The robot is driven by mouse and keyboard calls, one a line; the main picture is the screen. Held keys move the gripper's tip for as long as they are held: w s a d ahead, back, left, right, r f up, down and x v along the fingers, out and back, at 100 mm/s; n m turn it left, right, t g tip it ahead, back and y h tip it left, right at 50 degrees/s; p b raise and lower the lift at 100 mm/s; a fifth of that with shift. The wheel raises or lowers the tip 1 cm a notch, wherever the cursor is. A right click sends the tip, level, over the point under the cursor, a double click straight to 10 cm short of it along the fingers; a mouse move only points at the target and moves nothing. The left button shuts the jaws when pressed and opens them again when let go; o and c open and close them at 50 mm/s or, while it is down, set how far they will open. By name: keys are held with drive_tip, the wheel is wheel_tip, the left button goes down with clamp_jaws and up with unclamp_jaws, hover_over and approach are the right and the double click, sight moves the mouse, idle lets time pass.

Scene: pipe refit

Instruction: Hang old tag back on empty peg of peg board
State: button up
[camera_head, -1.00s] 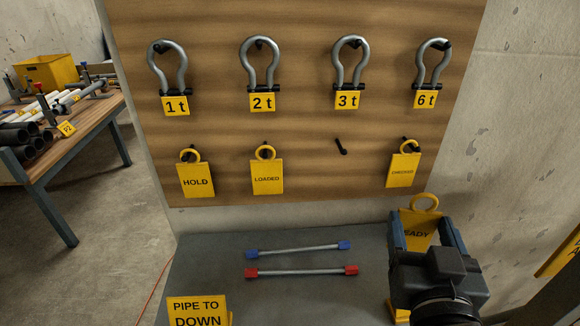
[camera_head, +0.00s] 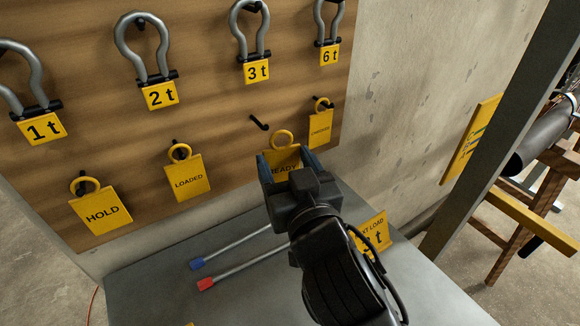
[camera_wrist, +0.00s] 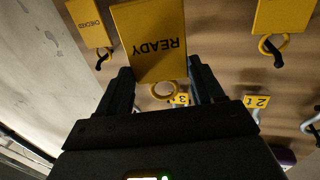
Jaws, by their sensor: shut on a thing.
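My gripper (camera_head: 287,166) is shut on the yellow READY tag (camera_head: 284,158), which has a ring at its top. In the wrist view the READY tag (camera_wrist: 152,40) sits between the two fingers, upside down in that picture. The empty peg (camera_head: 259,123) sticks out of the wooden peg board (camera_head: 220,112) a little above and left of the READY tag in the head view. The tag appears apart from the peg. In the wrist view I cannot make out the empty peg.
HOLD (camera_head: 102,211), LOADED (camera_head: 187,177) and CHECKED (camera_head: 320,128) tags hang on the lower pegs. Shackles (camera_head: 144,50) hang above. A bench (camera_head: 180,285) below bears two rods (camera_head: 240,247) and a yellow load sign (camera_head: 371,232). A post (camera_head: 500,130) stands at right.

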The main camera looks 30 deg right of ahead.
drive_tip(key=shift+w+f+b, duration=0.3)
drive_tip(key=shift+w, duration=1.1)
drive_tip(key=shift+w+f+b, duration=0.3)
drive_tip(key=shift+w+f, duration=0.05)
drive_tip(key=shift+w, duration=1)
drive_tip(key=shift+w+f+b, duration=0.3)
drive_tip(key=shift+w, duration=1.1)
drive_tip(key=o, duration=1.1)
drive_tip(key=shift+s+a+f, duration=0.1)
drive_tip(key=shift+s, duration=0.35)
drive_tip(key=b+v, duration=0.1)
drive_tip(key=v, duration=0.5)
drive_tip(key=shift+s+b, duration=0.4)
